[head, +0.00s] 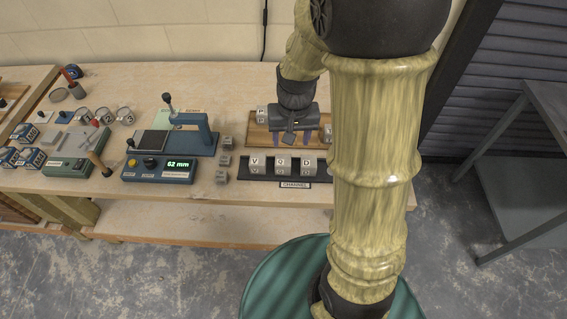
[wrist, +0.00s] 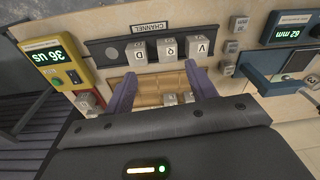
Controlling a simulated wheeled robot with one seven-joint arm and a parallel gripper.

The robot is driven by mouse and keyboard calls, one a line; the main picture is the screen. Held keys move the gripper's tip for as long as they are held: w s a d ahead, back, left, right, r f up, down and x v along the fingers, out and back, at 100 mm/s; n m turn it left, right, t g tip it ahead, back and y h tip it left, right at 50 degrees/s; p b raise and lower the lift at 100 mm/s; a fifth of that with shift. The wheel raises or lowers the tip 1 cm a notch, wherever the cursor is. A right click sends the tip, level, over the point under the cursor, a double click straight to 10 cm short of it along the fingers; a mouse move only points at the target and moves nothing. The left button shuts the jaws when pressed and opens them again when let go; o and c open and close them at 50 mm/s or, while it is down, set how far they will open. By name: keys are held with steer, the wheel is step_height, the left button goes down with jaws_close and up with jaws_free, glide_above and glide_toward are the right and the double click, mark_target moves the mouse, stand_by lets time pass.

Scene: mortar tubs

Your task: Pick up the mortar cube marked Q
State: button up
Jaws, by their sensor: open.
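The mortar cube marked Q (head: 282,165) stands in the dark channel tray (head: 267,178), between a cube marked V (head: 256,165) and a cube marked D (head: 306,165). In the wrist view, Q (wrist: 168,49) is the middle cube of the row, its letter upside down. My gripper (head: 293,138) is open, its purple fingers pointing down over the wooden tray behind the channel. It holds nothing visible. In the wrist view, the fingertips (wrist: 160,74) are spread apart, and Q appears beyond them, not touching them.
The wooden tray (wrist: 150,77) holds several cubes. Loose grey cubes (head: 222,176) stand left of the channel. A blue device reading 62 mm (head: 158,168) stands farther left. A yellow and red device (wrist: 58,65) shows in the wrist view. My arm hides the bench's right part.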

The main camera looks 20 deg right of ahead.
steer(key=m+g, duration=0.1)
glide_above(283, 160)
steer(key=f, duration=0.1)
steer(key=shift+s+f, duration=0.1)
steer(key=shift+s, duration=0.25)
step_height(283, 160, down, 12)
steer(key=shift+d+f+p, duration=0.1)
steer(key=shift+f+p, duration=0.05)
steer(key=shift+p, duration=1)
steer(key=shift+f, duration=0.1)
steer(key=shift+w+f+p, duration=0.2)
steer(key=shift+f+p, duration=0.3)
steer(key=shift+f, duration=0.75)
steer(key=shift+w+f+p, duration=0.15)
steer(key=shift+f+p, duration=0.3)
steer(key=shift+f, duration=0.8)
steer(key=shift+c, duration=0.3)
